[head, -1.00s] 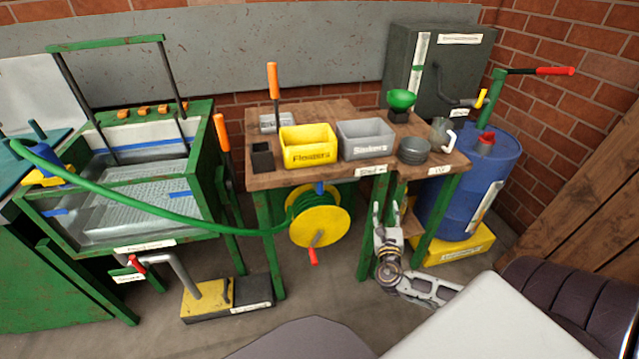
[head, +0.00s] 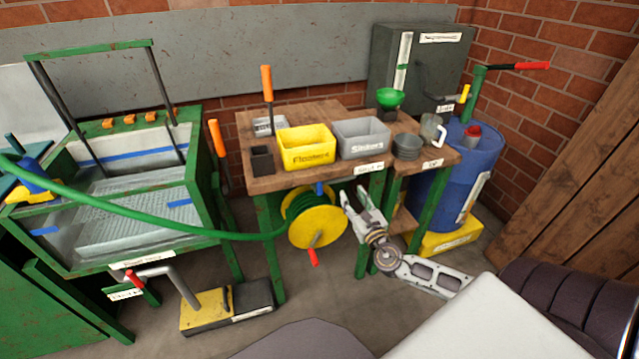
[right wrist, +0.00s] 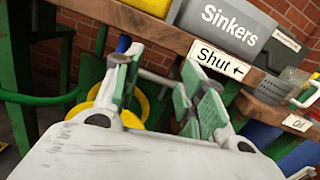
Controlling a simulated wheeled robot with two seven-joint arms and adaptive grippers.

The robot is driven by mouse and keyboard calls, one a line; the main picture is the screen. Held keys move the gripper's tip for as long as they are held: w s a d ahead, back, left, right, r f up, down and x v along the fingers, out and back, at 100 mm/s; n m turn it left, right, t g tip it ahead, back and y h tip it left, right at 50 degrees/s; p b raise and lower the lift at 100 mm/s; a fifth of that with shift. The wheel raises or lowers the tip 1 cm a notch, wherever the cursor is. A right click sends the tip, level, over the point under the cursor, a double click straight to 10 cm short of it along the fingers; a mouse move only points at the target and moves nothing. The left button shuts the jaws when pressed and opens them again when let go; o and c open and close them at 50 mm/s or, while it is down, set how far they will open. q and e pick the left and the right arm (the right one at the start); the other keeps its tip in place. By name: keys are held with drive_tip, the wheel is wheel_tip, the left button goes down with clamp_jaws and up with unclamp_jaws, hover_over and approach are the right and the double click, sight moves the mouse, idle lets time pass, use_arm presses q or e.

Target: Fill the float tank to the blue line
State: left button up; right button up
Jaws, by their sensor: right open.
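The float tank (head: 205,185) is a green-framed, clear-walled box at left in the head view. Blue line strips (head: 140,152) mark its walls, and a perforated tray lies inside; I cannot tell the water level. My right gripper (head: 356,200) is open and empty below the bench edge, just right of the reel. In the right wrist view its fingers (right wrist: 163,68) stand apart below a "Shut" label (right wrist: 218,62). My left gripper is out of view.
The wooden bench (head: 215,0) is not clear: a yellow Floaters bin (head: 306,150), a grey Sinkers bin (head: 361,140) and a jug (head: 430,128) stand on it. A blue drum (head: 465,170) stands at right.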

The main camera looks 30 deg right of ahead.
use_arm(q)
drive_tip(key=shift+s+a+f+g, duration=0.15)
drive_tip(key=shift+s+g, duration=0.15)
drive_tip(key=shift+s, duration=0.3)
use_arm(e)
drive_tip(key=a+y, duration=0.1)
drive_tip(key=a+f+y, duration=0.1)
drive_tip(key=a+n+y, duration=0.1)
drive_tip(key=a, duration=0.1)
drive_tip(key=shift+w+f+g+y, duration=0.3)
drive_tip(key=shift+f, duration=0.1)
drive_tip(key=shift+w, duration=0.15)
